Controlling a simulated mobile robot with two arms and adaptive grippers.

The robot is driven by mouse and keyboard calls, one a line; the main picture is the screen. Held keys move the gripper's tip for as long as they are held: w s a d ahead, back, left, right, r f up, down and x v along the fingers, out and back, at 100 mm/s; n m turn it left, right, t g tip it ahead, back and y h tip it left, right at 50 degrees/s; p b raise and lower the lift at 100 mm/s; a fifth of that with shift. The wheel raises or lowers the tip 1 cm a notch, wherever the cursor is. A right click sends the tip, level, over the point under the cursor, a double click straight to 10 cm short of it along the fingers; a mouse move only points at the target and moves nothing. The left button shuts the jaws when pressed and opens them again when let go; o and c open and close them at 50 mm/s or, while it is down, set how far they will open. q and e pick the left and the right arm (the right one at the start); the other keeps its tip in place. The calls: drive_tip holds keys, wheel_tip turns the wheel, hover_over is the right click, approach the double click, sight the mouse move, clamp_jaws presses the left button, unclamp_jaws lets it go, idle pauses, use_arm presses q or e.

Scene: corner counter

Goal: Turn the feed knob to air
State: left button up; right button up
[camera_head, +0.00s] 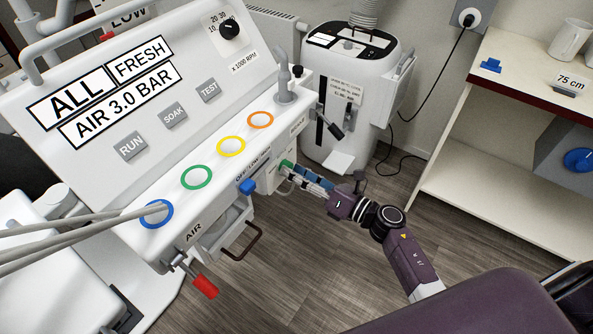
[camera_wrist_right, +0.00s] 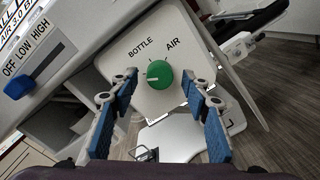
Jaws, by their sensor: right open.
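The feed knob (camera_wrist_right: 159,75) is round and green, on a white plate (camera_wrist_right: 135,45) marked BOTTLE at upper left and AIR at upper right. Its white mark points left in the right wrist view, on the BOTTLE side and away from AIR. In the head view only a small green bit of the knob (camera_head: 287,164) shows at the machine's right end. My right gripper (camera_wrist_right: 164,84) is open, its blue-padded fingers on either side of the knob, with visible gaps. It also shows in the head view (camera_head: 300,175). My left gripper is not in view.
A blue OFF/LOW/HIGH switch (camera_wrist_right: 19,87) sits left of the plate. A red-handled AIR valve (camera_head: 204,286) juts from the machine's front. A white floor unit (camera_head: 345,100) stands behind my right gripper. A shelf (camera_head: 500,130) stands at right; floor between is clear.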

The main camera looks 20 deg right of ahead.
drive_tip(key=c, duration=1.2)
drive_tip(key=shift+o, duration=0.2)
drive_tip(key=shift+m, duration=0.4)
drive_tip(key=shift+w+m+g+y+p, duration=0.25)
drive_tip(key=shift+m+p, duration=1.6)
drive_tip(key=shift+m, duration=3.7)
drive_tip(key=shift+s+m+g+y+p, duration=0.25)
drive_tip(key=shift+m+p, duration=1.55)
drive_tip(key=shift+m, duration=3.75)
drive_tip(key=shift+w, duration=0.1)
